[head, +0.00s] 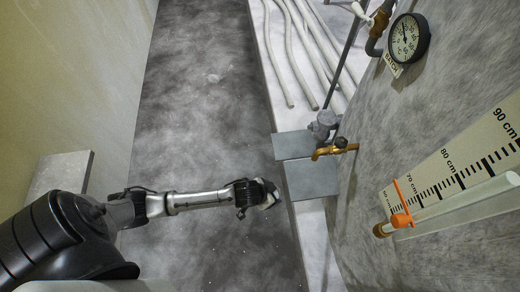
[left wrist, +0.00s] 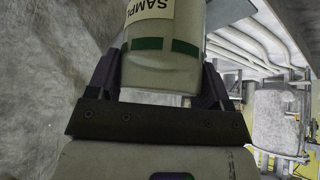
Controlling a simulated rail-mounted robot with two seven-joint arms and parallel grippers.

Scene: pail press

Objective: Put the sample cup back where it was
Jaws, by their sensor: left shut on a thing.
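The sample cup (left wrist: 165,70) fills the top middle of the left wrist view. It is pale, with a green band and a label reading "SAMPL", the rest cut off. My left gripper (left wrist: 160,82) is shut on it, one dark finger on each side. In the head view my left gripper (head: 262,194) is at the end of the arm, over the dark floor and just left of two grey plates (head: 312,181). The cup cannot be made out clearly there. My right gripper is in neither view.
A brass tap (head: 335,150) on the big grey tank stands at the plates' right edge. A gauge (head: 408,38), a centimetre scale (head: 450,175) and a tube with an orange marker (head: 402,220) are on the tank. Pale pipes (head: 305,50) run behind. The floor (head: 205,110) is clear.

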